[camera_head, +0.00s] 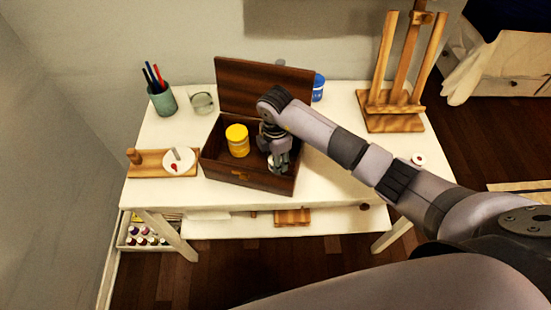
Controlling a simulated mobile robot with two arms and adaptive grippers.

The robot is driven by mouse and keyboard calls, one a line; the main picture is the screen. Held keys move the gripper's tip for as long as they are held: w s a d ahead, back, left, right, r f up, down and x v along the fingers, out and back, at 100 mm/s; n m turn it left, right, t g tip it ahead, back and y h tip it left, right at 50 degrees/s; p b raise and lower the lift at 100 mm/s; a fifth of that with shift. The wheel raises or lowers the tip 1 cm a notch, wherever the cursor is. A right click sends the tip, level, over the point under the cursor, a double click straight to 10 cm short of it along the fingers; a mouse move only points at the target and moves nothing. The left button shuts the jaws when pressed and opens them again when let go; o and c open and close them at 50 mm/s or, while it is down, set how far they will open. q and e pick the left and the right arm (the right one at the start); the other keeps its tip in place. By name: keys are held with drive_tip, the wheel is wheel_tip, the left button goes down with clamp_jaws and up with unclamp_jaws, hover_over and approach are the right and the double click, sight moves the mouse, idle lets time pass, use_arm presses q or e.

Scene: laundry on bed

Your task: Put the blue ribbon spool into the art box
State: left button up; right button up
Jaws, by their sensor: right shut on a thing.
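The art box (222,169) is a dark brown wooden box on the white table, with its lid (262,88) standing open at the back. My right gripper (278,166) reaches down into the right part of the box. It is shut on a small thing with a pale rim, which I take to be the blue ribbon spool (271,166). The fingers hide most of it, and I cannot make out its blue ribbon or whether it touches the box floor. A yellow jar (238,141) stands inside the box, left of the gripper. My left gripper is not in view.
A blue jar (318,88) stands behind the box. A wooden easel (391,110) is at the back right. A small white-and-red round thing (418,159) lies beyond my right forearm. A pen cup (162,100), a glass (202,103) and a wooden board (149,170) are at left.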

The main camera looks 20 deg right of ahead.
drive_tip(key=shift+f, duration=0.1)
drive_tip(key=o, duration=0.8)
drive_tip(key=shift+o, duration=0.2)
wheel_tip(320, 180, up, 12)
drive_tip(key=b, duration=0.1)
idle(0.5)
